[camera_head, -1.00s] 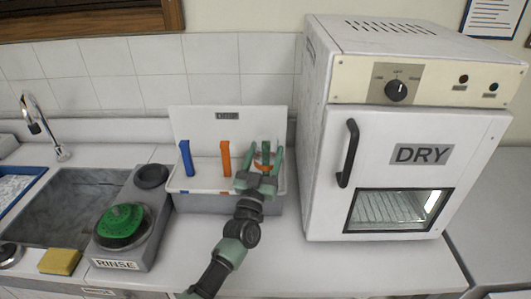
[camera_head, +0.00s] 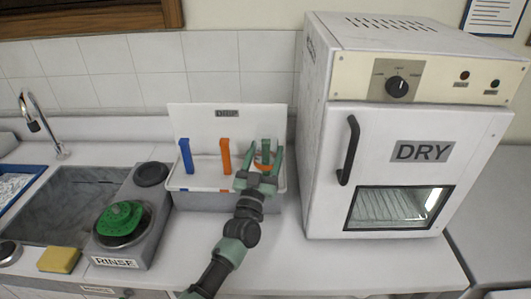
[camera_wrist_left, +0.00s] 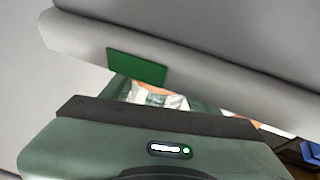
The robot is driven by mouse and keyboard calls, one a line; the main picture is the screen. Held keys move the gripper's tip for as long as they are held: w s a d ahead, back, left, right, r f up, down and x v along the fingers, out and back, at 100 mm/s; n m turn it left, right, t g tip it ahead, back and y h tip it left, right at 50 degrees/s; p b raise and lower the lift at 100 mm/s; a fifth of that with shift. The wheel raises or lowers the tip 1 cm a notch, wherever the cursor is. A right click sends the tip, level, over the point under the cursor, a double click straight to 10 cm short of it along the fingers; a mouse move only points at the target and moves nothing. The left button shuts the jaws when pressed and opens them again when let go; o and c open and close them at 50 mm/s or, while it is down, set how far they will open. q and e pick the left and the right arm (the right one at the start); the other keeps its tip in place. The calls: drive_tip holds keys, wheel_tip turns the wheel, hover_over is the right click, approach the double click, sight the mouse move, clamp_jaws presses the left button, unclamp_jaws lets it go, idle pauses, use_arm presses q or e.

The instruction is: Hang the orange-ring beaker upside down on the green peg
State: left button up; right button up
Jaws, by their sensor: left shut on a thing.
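My left gripper (camera_head: 265,160) is shut on the orange-ring beaker, at the right end of the white drip rack (camera_head: 197,113). The beaker's orange ring (camera_head: 262,166) shows between the fingers; its clear body is hard to make out. The left wrist view shows a little orange and clear glass (camera_wrist_left: 155,97) beyond the gripper. The green peg cannot be told clearly from my green fingers in the head view. A green patch (camera_wrist_left: 137,68) marks the rack's rim in the wrist view. Whether the beaker is on the peg cannot be told. My right gripper is out of view.
A blue peg (camera_head: 186,156) and an orange peg (camera_head: 225,156) stand left of my gripper. The white drying oven (camera_head: 395,130) stands close on the right. The rinser (camera_head: 122,222), sink (camera_head: 75,205) and yellow sponge (camera_head: 60,260) are on the left. The front counter is clear.

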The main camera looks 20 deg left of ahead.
use_arm(q)
drive_tip(key=shift+f, duration=0.1)
drive_tip(key=o, duration=1.5)
drive_tip(key=shift+c, duration=0.2)
